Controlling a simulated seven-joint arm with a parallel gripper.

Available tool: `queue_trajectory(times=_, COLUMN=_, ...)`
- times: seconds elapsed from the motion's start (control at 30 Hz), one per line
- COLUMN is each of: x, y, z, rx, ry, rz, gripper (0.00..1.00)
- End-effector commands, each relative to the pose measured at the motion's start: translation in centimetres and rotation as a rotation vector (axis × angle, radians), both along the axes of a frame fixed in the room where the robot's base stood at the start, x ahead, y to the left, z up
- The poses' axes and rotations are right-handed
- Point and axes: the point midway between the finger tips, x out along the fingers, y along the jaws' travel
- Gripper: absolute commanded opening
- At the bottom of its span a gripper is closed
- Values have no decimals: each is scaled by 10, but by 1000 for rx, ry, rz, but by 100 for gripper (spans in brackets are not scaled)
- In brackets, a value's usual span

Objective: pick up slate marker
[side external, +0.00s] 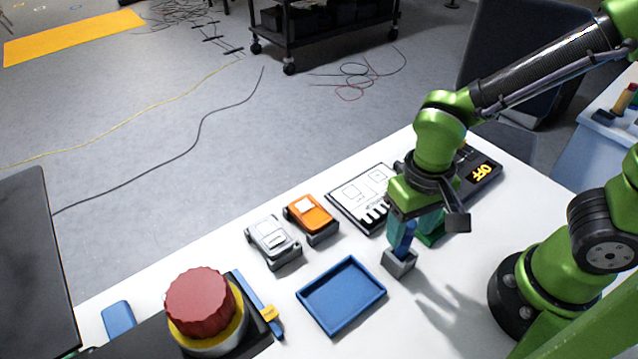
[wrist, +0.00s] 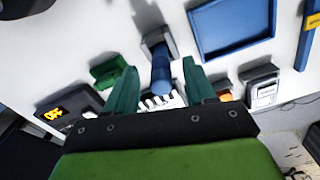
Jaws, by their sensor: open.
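The slate marker appears to be the upright blue cylinder (side external: 404,240) standing in a small grey block (side external: 399,263). In the wrist view the blue marker (wrist: 161,76) lies in the gap between my two green fingers, with the grey block (wrist: 158,42) beyond it. My gripper (side external: 412,228) is open and points down around the marker. The wrist view shows my gripper (wrist: 161,70) with a finger on each side and space beside the marker. The marker's upper part is partly hidden by the fingers in the side view.
A blue tray (side external: 341,295) lies left of the grey block. A green object (wrist: 110,72) and a black "OFF" display (side external: 482,173) are close by. A red knob (side external: 200,303) stands at front left.

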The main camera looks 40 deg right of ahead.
Motion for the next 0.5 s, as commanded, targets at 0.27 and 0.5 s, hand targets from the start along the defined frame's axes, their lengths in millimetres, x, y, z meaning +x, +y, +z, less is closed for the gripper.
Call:
queue_trajectory(times=0.27, x=2, y=-1, z=-40, rx=-4, ry=5, rz=2, gripper=54)
queue_trajectory(times=0.5, x=3, y=0, z=-47, rx=-1, ry=1, rz=-1, gripper=54)
